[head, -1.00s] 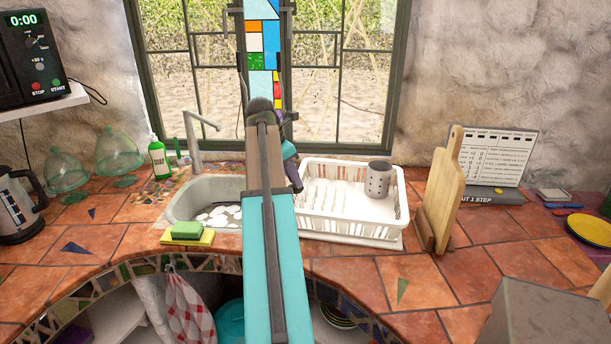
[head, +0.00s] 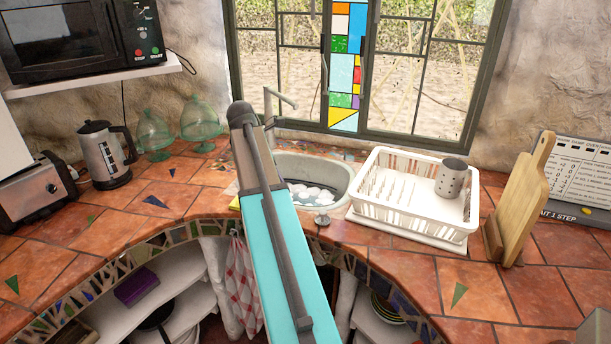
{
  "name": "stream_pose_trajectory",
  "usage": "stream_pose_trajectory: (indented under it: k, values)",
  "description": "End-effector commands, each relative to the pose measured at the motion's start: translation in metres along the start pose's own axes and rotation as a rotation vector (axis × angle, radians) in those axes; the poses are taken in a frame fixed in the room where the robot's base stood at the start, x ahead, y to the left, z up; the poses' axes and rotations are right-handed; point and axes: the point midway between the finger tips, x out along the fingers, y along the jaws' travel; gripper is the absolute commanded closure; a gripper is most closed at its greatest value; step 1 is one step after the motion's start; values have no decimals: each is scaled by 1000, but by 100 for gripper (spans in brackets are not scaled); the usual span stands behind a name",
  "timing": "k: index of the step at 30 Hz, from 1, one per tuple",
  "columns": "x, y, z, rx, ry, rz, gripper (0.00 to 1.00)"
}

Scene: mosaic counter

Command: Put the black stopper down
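I cannot make out a black stopper in the head view. A small grey, round-topped object (head: 323,218) stands at the front edge of the sink (head: 345,178); I cannot tell what it is. My teal arm reaches up the middle of the picture to a dark joint left of the sink. My gripper is not in view, and the arm hides part of the counter (head: 165,225) behind it. Whether the gripper holds anything does not show.
A white dish rack (head: 405,215) with a metal cup (head: 451,178) stands right of the sink, beside an upright cutting board (head: 525,200). A kettle (head: 103,155), toaster (head: 35,190) and green glass domes (head: 200,122) stand left. Tiles at the left front are clear.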

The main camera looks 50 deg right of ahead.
Motion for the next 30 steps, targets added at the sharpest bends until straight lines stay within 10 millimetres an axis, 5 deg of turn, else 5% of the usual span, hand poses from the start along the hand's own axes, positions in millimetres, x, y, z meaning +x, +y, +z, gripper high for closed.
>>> stream_pose_trajectory:
  k: [14,30]
  values:
    - [-32,-13,-147,2,-1,-1,100]
    - [-55,-68,-306,10,-3,-6,100]
